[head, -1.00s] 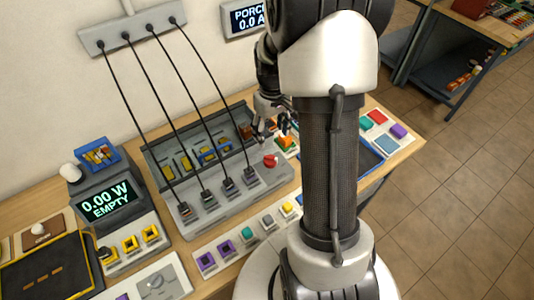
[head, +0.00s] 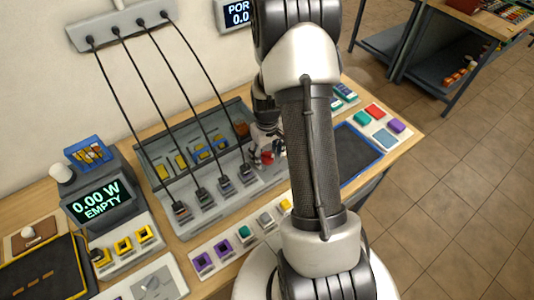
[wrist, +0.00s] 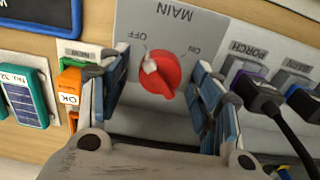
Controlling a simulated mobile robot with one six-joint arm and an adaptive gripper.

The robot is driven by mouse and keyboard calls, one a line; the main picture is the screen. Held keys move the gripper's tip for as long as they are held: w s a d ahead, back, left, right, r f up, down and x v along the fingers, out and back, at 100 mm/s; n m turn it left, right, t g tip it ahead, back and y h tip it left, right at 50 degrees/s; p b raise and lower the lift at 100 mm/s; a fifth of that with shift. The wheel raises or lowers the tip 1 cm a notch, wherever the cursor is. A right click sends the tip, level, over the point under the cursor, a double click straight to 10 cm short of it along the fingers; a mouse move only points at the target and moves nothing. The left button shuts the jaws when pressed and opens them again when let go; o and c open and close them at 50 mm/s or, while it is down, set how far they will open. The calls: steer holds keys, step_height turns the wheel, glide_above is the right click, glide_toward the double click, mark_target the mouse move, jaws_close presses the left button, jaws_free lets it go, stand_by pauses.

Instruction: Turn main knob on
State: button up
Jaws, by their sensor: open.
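The red main knob (wrist: 161,73) sits on a grey panel (wrist: 203,28) marked MAIN, OFF and ON in the wrist view. Its white pointer is turned toward the OFF side. My gripper (wrist: 163,95) is open, with one blue-padded finger on each side of the knob and a visible gap to it on both sides. In the head view the knob (head: 267,157) shows as a small red spot beside my gripper (head: 262,150), partly hidden by my arm.
Black cable plugs (wrist: 258,93), one by the PORCH label, stand close to the right finger. An orange block marked OK (wrist: 70,87) and a teal block (wrist: 25,97) lie at left. A display (head: 98,203) reads 0.00 W EMPTY.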

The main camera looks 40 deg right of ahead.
steer(key=c, duration=1.1)
steer(key=shift+m, duration=0.3)
steer(key=m, duration=0.3)
steer(key=shift+m, duration=0.3)
steer(key=m, duration=0.4)
steer(key=shift+b, duration=0.3)
steer(key=m, duration=0.9)
steer(key=shift+m, duration=0.4)
